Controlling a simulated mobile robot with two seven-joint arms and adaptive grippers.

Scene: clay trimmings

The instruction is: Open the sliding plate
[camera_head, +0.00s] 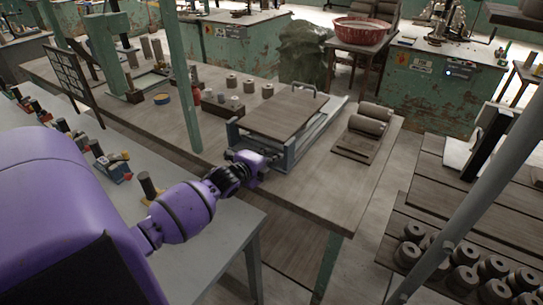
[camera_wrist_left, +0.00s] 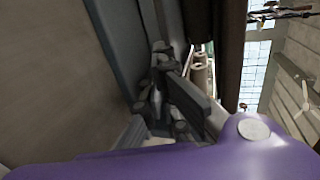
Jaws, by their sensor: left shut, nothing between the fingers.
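The sliding plate (camera_head: 283,116) is a flat brown wooden board with a metal handle (camera_head: 302,86) at its far edge. It lies on a grey-blue metal frame (camera_head: 322,127) with long side rails, which stands on the wooden table. My left gripper (camera_head: 274,160) is at the near front corner of this frame, just below the plate's near edge. I cannot tell whether it touches the frame. In the left wrist view, the dark fingers (camera_wrist_left: 172,88) are close together and hold nothing, near a grey metal surface. My right gripper is in neither view.
Several clay cylinders (camera_head: 232,82) stand left of the frame on the table (camera_head: 215,140). A board with two clay rolls (camera_head: 371,118) lies to its right. A green post (camera_head: 182,75) rises on the left; a grey post (camera_head: 470,190) crosses the right side.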

